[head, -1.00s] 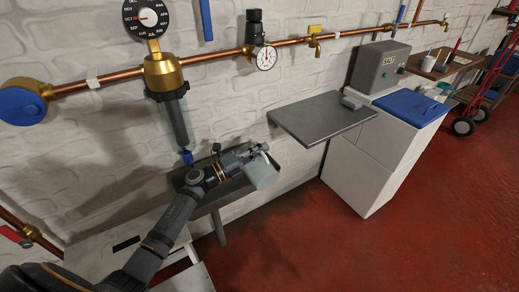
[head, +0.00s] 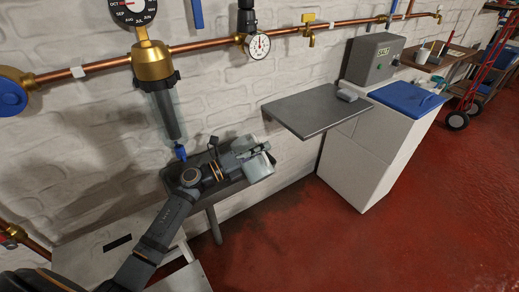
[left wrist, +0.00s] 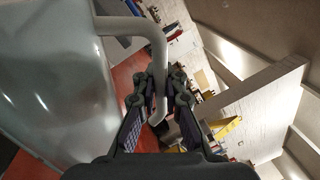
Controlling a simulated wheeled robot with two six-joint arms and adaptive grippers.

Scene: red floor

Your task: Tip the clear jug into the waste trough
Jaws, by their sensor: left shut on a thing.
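My left gripper (head: 248,148) is shut on the handle of the clear jug (head: 261,168). The jug hangs over the right end of the dark waste trough (head: 232,188), which stands against the wall below the filter housing. The jug looks tilted; its contents cannot be made out. In the left wrist view, the translucent jug (left wrist: 50,75) fills the left side, and my left gripper's fingers (left wrist: 162,88) are closed around its grey handle. The room appears turned on its side there. My arm and gripper hide part of the trough. My right gripper is not in view.
A clear filter housing (head: 168,112) with a blue tip hangs just above the trough's left part. A grey shelf (head: 315,112) juts from the wall to the right, near the jug. A white cabinet with a blue lid (head: 408,98) stands beyond. Red floor is open in front.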

